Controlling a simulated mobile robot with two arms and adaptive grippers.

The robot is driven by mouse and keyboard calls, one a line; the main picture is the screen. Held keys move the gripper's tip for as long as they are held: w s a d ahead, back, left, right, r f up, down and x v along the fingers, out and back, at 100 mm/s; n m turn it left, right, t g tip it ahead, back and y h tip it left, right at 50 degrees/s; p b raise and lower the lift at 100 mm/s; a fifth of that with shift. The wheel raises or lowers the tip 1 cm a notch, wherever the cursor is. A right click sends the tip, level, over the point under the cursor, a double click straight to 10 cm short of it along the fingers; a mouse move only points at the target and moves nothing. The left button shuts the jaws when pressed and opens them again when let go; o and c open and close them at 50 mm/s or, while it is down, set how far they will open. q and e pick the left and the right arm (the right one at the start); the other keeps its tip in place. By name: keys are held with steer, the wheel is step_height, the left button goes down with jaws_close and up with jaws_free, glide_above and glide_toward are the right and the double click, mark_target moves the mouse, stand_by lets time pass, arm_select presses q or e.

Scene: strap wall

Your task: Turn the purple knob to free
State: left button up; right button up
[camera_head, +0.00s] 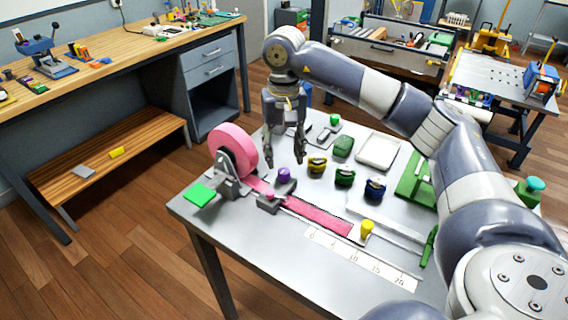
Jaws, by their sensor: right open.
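The purple knob (284,174) sits on top of a small dark clamp block (272,199) on the grey table. A pink strap (318,216) runs from a pink roll (233,151) through this block and along the table. My right gripper (284,160) points down above and behind the knob, its fingers apart and empty. I cannot tell from this view whether the fingertips touch the knob; they appear clear of it. The knob's setting is too small to read. My left gripper is not in view.
Yellow, green and blue clamps (344,177) stand right of the knob. A yellow knob (367,228) is at the strap's far end, beside a white numbered scale (360,258). A green pad (199,195) lies at the table's left corner. A white tray (378,150) lies farther back.

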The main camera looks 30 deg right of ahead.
mark_target(284, 170)
step_height(284, 170, up, 7)
stand_by(0.3)
stand_by(0.4)
